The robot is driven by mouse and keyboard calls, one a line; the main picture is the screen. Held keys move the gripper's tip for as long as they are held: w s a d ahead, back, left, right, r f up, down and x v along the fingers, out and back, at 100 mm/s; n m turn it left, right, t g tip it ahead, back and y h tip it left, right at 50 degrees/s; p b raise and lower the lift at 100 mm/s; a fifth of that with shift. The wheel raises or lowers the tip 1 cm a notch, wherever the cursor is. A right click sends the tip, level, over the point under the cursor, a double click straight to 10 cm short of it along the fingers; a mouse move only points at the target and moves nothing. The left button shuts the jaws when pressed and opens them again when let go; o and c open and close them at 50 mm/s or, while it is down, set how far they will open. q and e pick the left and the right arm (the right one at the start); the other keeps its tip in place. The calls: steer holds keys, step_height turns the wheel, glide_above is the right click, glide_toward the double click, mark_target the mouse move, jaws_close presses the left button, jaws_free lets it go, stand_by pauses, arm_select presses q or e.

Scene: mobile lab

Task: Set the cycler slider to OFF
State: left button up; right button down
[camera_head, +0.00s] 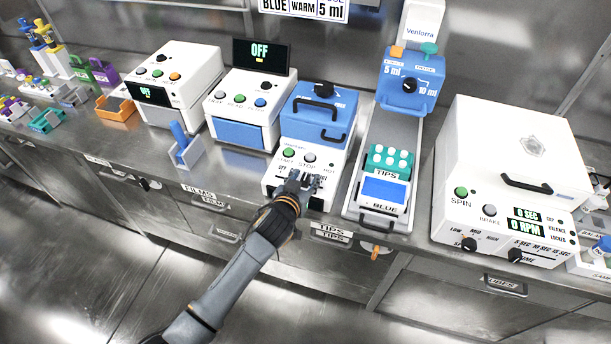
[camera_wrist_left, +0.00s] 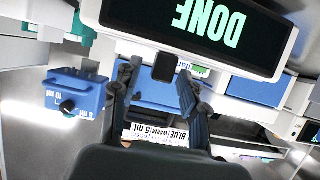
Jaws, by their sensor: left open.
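The cycler (camera_head: 273,181) is a white machine with a blue lid (camera_head: 318,112) and a black lid handle. Its front has a green button, a grey STOP button and labels reading OFF at left and HOT at right. My left gripper (camera_head: 302,181) is open in front of this panel and covers its middle, so the slider cannot be made out in the head view. In the left wrist view, upside down, a display (camera_wrist_left: 208,28) reads DONE. A small dark block (camera_wrist_left: 164,67) shows between the open fingers of my left gripper (camera_wrist_left: 156,82); I cannot tell whether they touch it.
A white machine with an OFF screen (camera_head: 261,54) stands left of the cycler. A blue-topped dispenser (camera_head: 410,80) with a teal tip rack (camera_head: 389,160) stands close at right. A white spinner (camera_head: 500,150) is farther right. The floor in front is clear.

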mark_target(277, 176)
arm_select(q)
steer(key=shift+w+d+f, duration=0.15)
steer(key=shift+w+f, duration=0.1)
steer(key=shift+w, duration=0.3)
jaws_close()
steer(key=shift+w+a, duration=0.1)
steer(key=shift+a, duration=0.25)
steer(key=a, duration=0.2)
steer(key=w+a+p, duration=0.1)
steer(key=a, duration=0.2)
steer(key=w+a+p, duration=0.1)
steer(key=a, duration=0.1)
steer(key=shift+w+a, duration=0.2)
steer(key=shift+d, duration=0.1)
